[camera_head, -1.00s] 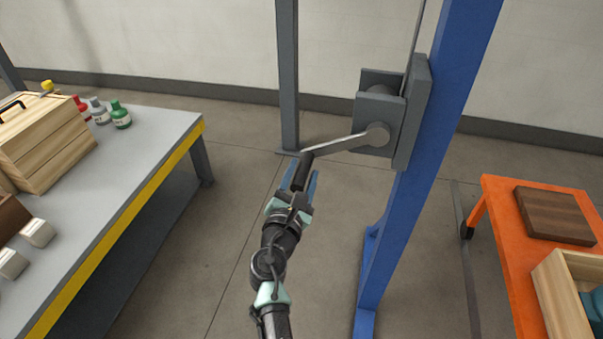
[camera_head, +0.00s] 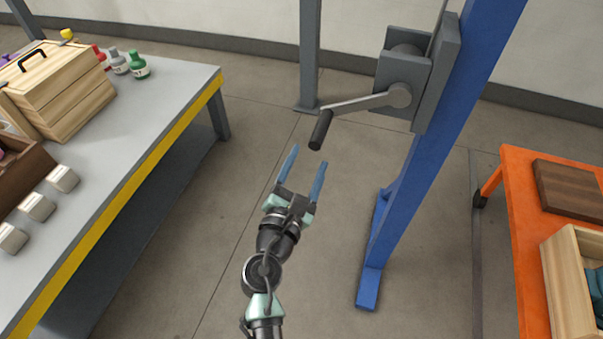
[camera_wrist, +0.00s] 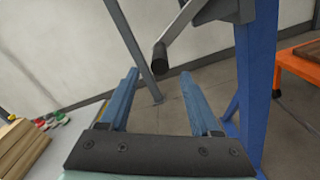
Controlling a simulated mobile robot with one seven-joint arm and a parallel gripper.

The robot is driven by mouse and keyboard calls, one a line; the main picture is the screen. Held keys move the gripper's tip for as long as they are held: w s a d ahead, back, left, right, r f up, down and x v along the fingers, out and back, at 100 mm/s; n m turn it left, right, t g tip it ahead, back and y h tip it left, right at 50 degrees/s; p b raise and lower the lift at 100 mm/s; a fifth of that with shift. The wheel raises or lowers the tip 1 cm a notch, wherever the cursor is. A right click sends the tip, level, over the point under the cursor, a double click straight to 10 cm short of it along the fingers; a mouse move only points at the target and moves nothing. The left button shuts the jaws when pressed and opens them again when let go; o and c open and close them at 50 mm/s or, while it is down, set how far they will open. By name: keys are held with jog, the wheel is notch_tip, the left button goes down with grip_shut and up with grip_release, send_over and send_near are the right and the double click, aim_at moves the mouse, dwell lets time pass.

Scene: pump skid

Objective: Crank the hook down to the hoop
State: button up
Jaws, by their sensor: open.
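The winch (camera_head: 408,78) is a grey box on the blue post (camera_head: 440,140). Its crank arm (camera_head: 362,102) points left and ends in a black handle (camera_head: 321,129). The handle also shows in the wrist view (camera_wrist: 160,58), beyond the fingers. My gripper (camera_head: 307,160) is open and empty, with its two blue fingers just short of the handle and apart from it. The fingers also show in the wrist view (camera_wrist: 157,92). A cable runs up from the winch. The hook and the hoop are not in view.
A grey table with a yellow edge (camera_head: 150,160) stands left, bearing wooden boxes (camera_head: 62,90), bottles (camera_head: 138,66) and white blocks. An orange cart (camera_head: 520,230) stands right with a dark board and a wooden crate (camera_head: 560,285). A grey post (camera_head: 309,50) stands behind. Floor between is clear.

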jog(key=shift+v, duration=1.75)
